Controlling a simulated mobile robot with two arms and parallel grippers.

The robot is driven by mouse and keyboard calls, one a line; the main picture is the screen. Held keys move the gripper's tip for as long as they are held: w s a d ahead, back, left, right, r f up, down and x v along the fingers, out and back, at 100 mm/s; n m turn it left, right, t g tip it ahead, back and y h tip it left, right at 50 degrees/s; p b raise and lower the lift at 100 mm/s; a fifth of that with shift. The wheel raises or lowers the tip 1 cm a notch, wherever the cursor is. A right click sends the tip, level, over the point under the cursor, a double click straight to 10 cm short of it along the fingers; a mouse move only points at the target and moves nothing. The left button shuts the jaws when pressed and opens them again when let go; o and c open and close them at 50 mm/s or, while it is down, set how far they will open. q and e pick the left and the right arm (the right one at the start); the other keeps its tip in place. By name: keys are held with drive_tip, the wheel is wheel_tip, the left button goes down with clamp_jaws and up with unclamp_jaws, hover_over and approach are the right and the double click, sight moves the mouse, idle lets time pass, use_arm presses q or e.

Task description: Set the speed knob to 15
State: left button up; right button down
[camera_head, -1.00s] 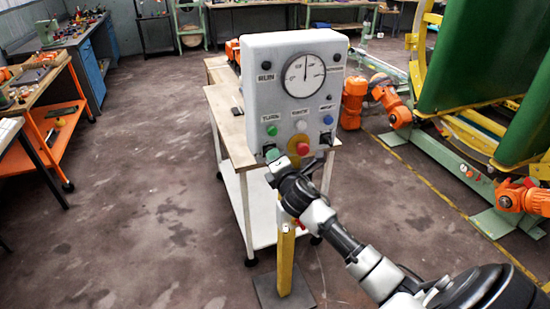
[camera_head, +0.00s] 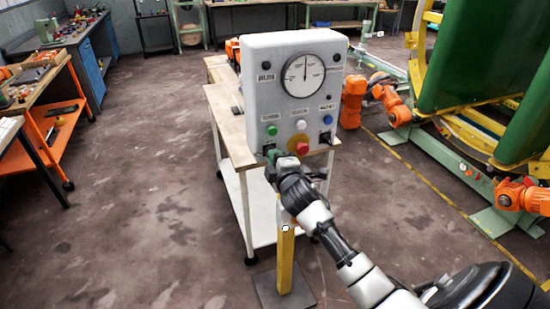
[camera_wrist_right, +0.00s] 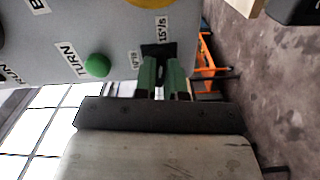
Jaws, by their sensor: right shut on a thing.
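The grey-white control box (camera_head: 262,100) stands on a yellow post. The speed knob (camera_wrist_right: 158,50) is a small dark part at the box's lower edge, with a "15°/s" label beside it in the right wrist view. My right gripper (camera_head: 273,157) reaches up to the box's lower left corner. Its green-tipped fingers (camera_wrist_right: 162,78) are shut on the knob, one on each side. They hide much of it, so I cannot tell its exact setting. My left gripper is not in view.
A green button (camera_head: 271,130), a white button (camera_head: 301,125), a red button on yellow (camera_head: 301,147) and a blue button (camera_head: 328,119) sit near the knob. A dial gauge (camera_head: 304,76) is above. A white-legged table (camera_head: 232,140) stands behind the box.

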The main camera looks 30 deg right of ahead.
idle(0.4)
drive_tip(key=c, duration=1.2)
unclamp_jaws()
drive_tip(key=shift+d, duration=0.1)
drive_tip(key=b+v, duration=0.2)
drive_tip(key=v, duration=0.8)
drive_tip(key=shift+s, duration=0.35)
drive_tip(key=shift+f, duration=0.15)
